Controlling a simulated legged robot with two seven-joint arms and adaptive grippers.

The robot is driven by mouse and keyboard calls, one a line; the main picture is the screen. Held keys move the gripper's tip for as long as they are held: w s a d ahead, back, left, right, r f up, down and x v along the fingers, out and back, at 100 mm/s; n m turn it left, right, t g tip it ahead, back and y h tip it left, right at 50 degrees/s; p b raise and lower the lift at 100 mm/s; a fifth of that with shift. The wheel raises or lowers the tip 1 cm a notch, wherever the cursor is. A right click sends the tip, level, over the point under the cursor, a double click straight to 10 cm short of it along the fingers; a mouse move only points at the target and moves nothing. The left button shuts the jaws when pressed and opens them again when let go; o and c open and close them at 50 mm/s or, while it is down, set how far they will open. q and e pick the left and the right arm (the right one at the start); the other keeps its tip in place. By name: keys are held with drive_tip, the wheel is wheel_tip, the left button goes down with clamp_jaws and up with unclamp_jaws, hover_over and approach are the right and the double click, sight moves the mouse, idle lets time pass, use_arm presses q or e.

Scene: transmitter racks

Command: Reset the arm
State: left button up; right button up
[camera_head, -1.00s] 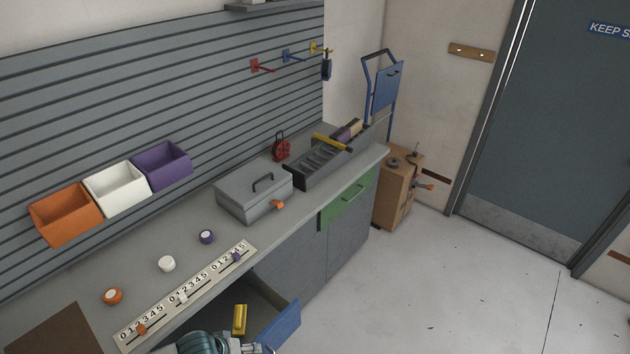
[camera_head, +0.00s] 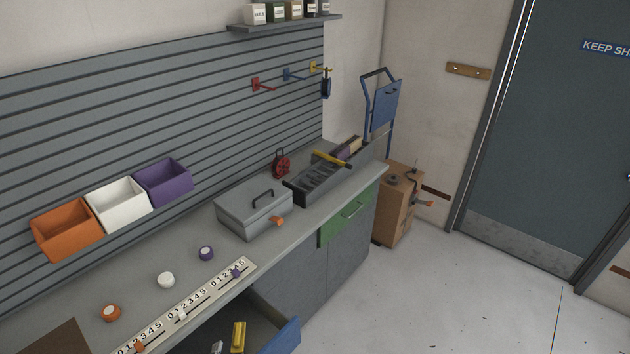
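Neither of my arms or grippers can be made out in the head view. An open drawer with a blue front (camera_head: 275,338) juts from the bench at the bottom edge. A yellow object (camera_head: 238,337) lies in it, beside a small grey-white piece (camera_head: 217,347) cut off by the frame, which I cannot identify. A scale strip (camera_head: 208,298) with orange, white and purple sliders lies along the bench front.
Orange (camera_head: 67,230), white (camera_head: 118,205) and purple (camera_head: 164,183) bins hang on the slatted wall. A grey lidded box (camera_head: 254,209) and black tray (camera_head: 325,180) stand on the bench (camera_head: 130,285). The floor (camera_head: 430,300) at right is clear.

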use_arm(q)
drive_tip(key=s+d+f+n+g+h, duration=0.1)
drive_tip(key=s+f+n+g+h, duration=0.1)
drive_tip(key=s+f+n+g, duration=1.1)
use_arm(e)
drive_tip(key=w+v, duration=0.1)
drive_tip(key=v, duration=1)
use_arm(q)
drive_tip(key=s+f+m+b, duration=0.2)
drive_tip(key=s+f+b, duration=0.2)
drive_tip(key=f, duration=1.6)
drive_tip(key=s+f+m+t+b, duration=0.1)
drive_tip(key=s+f+b, duration=0.4)
drive_tip(key=f, duration=1.5)
drive_tip(key=shift+s+f+m+b, duration=0.35)
drive_tip(key=shift+m+b, duration=0.15)
drive_tip(key=shift+m, duration=0.3)
use_arm(e)
drive_tip(key=s+f, duration=0.2)
drive_tip(key=f, duration=1.7)
drive_tip(key=s+f+g, duration=0.1)
drive_tip(key=s+f, duration=0.2)
drive_tip(key=f, duration=1.7)
drive_tip(key=shift+d+f, duration=0.15)
drive_tip(key=shift+f, duration=0.15)
